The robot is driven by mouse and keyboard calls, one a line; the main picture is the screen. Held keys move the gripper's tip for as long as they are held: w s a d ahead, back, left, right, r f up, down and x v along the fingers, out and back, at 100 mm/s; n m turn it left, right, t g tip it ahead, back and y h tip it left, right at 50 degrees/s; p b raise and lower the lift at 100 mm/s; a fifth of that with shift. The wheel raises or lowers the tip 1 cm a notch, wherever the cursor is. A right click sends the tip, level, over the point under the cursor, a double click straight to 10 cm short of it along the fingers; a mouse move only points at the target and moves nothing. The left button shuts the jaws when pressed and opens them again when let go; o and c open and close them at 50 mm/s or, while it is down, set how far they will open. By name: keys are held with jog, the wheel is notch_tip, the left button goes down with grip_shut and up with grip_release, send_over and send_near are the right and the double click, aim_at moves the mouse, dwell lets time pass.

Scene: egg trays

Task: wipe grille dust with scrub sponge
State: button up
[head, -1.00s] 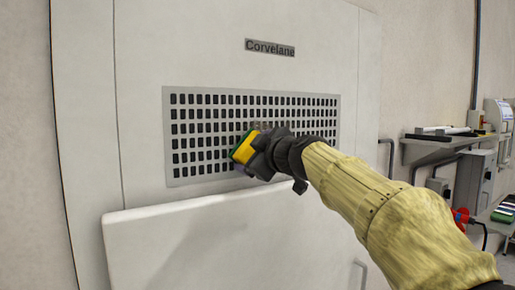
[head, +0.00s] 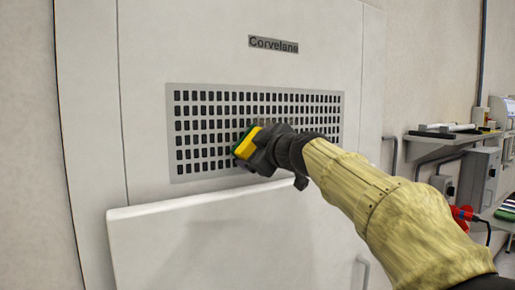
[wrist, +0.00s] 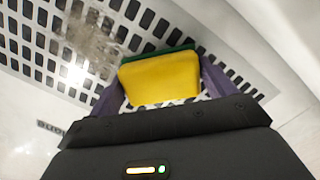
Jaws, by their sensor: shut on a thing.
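The grille (head: 200,172) is a grey panel with rows of dark slots on the white cabinet front. My gripper (head: 254,146) is shut on the scrub sponge (head: 246,141), which is yellow with a green scrub side facing the grille. In the wrist view the sponge (wrist: 160,78) sits between the two purple fingers, its green edge at the grille (wrist: 25,45). I cannot tell whether it touches. A brownish-grey dust patch (wrist: 92,40) shows on the grille, up and left of the sponge in the wrist view. In the head view my gripper hides part of the grille.
A white ledge or panel (head: 190,225) juts out below the grille. A "Corvelane" label (head: 273,44) is above it. At right are a wall shelf (head: 440,140), grey boxes (head: 478,178) and a red connector (head: 462,216).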

jog(key=shift+w+a, duration=0.35)
jog(key=shift+w, duration=0.15)
dwell(0.3)
jog(key=shift+w+d+f+b, duration=0.1)
jog(key=shift+w+d+b, duration=0.35)
jog(key=shift+d, duration=0.25)
jog(key=shift+w+d+b, duration=0.3)
jog(key=shift+w+d, duration=0.1)
jog(key=shift+d, duration=0.25)
jog(key=shift+w+d, duration=0.1)
jog(key=shift+d, duration=0.1)
jog(key=shift+w+d+b, duration=0.25)
jog(key=shift+w+d, duration=0.3)
jog(key=shift+d, duration=0.15)
jog(key=shift+w+d+b, duration=0.25)
jog(key=shift+w+d, duration=0.25)
jog(key=shift+d, duration=0.2)
jog(key=shift+w+d, duration=0.5)
jog(key=shift+d, duration=0.2)
jog(key=shift+w+d, duration=0.5)
jog(key=shift+d, duration=0.2)
